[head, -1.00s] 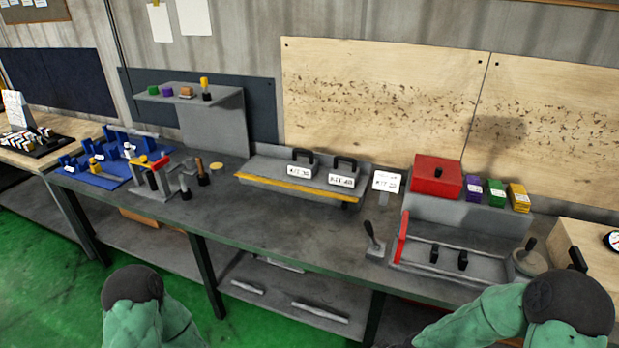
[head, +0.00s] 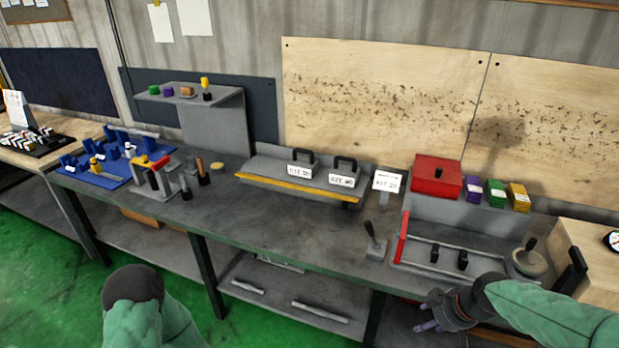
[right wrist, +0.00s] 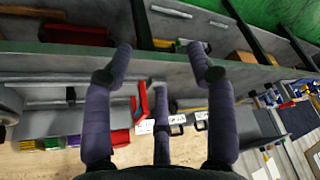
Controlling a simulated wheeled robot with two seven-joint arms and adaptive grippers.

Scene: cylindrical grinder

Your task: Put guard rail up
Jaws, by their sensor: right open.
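A grey fixture tray (head: 470,273) stands on the bench at the right, with two black blocks in it. A red bar (head: 402,238) runs along its left end; I cannot tell for certain that it is the guard rail. Red parts also show between the fingers in the right wrist view (right wrist: 142,104). A yellow-edged grey rack (head: 295,190) stands mid-bench. My right gripper (head: 428,312) is in front of the bench edge, below the tray, open, empty and apart from everything. It also shows open in the right wrist view (right wrist: 160,58). My left gripper is out of view.
A small lever (head: 373,243) stands left of the tray. A red box (head: 437,177) and coloured blocks sit on the ledge behind it. A round grey part with a dark handle (head: 528,260) is at its right. The middle bench top (head: 265,225) is clear.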

